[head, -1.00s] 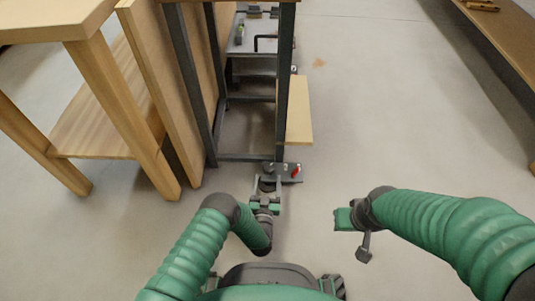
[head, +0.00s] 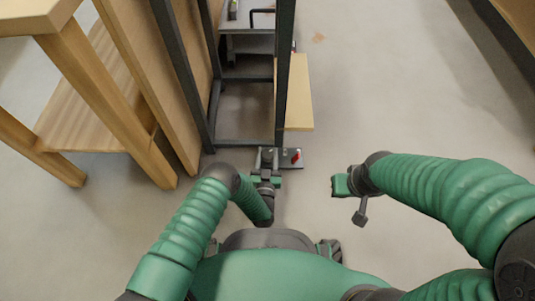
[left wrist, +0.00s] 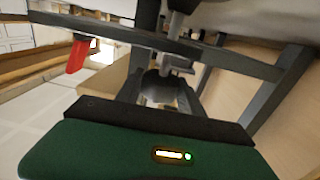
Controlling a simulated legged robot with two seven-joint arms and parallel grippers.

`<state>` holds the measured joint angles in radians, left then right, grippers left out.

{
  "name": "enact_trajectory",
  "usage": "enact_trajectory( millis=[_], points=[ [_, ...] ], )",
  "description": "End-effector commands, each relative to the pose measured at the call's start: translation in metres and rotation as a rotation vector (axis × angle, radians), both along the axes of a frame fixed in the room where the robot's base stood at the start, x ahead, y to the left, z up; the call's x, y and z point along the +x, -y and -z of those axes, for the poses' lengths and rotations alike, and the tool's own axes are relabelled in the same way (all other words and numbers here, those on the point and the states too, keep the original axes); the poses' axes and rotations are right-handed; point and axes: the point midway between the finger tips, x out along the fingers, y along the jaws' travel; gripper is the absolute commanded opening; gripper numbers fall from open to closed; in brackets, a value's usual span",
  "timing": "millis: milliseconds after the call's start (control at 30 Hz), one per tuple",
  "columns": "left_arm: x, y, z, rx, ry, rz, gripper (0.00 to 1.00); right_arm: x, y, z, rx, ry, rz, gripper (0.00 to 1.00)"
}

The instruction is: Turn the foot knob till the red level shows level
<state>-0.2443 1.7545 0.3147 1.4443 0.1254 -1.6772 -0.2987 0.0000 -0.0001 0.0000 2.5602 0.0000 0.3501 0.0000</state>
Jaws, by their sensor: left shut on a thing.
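The foot knob (left wrist: 163,90) is a dark round piece under a metal plate, below a vertical threaded stem in the left wrist view. My left gripper (head: 267,160) is shut on it at the foot of the dark frame; in the head view the gripper mostly hides the knob. The red level (head: 297,156) sits on the small dark plate just right of the gripper. It also shows in the left wrist view (left wrist: 77,54), tilted in that picture; its reading is too small to tell. My right gripper (head: 342,186) hangs empty over the floor to the right.
The dark metal frame (head: 282,85) rises behind the foot, with a pale wooden board (head: 298,95) at its right side. A wooden bench (head: 105,95) stands close on the left. The floor to the right is clear.

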Motion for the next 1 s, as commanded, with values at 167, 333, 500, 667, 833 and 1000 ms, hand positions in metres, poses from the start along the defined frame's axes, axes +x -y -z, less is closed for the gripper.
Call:
enact_trajectory(
  millis=[167, 333, 500, 667, 833, 1000],
  points=[
    [0.000, 0.000, 0.000, 0.000, 0.000, 0.000, 0.04, 0.000, 0.000, 0.000, 0.000, 0.000, 0.000, 0.00],
    [0.000, 0.000, -0.001, 0.000, 0.000, 0.008, 0.04, 0.000, 0.000, -0.001, 0.000, 0.000, 0.000, 0.00],
    [0.000, -0.001, -0.002, 0.001, 0.001, 0.052, 0.04, 0.000, 0.000, -0.006, 0.000, 0.000, 0.000, 0.00],
    [0.000, -0.001, -0.003, 0.002, -0.001, 0.140, 0.04, 0.000, 0.000, -0.014, 0.000, 0.000, 0.000, 0.00],
    [0.000, -0.001, -0.003, 0.004, -0.001, 0.278, 0.04, 0.000, 0.000, -0.023, 0.000, 0.000, 0.000, 0.00],
    [0.000, -0.001, -0.001, 0.002, 0.000, 0.439, 0.04, 0.000, 0.000, -0.026, 0.000, 0.000, 0.000, 0.00]
  ],
)
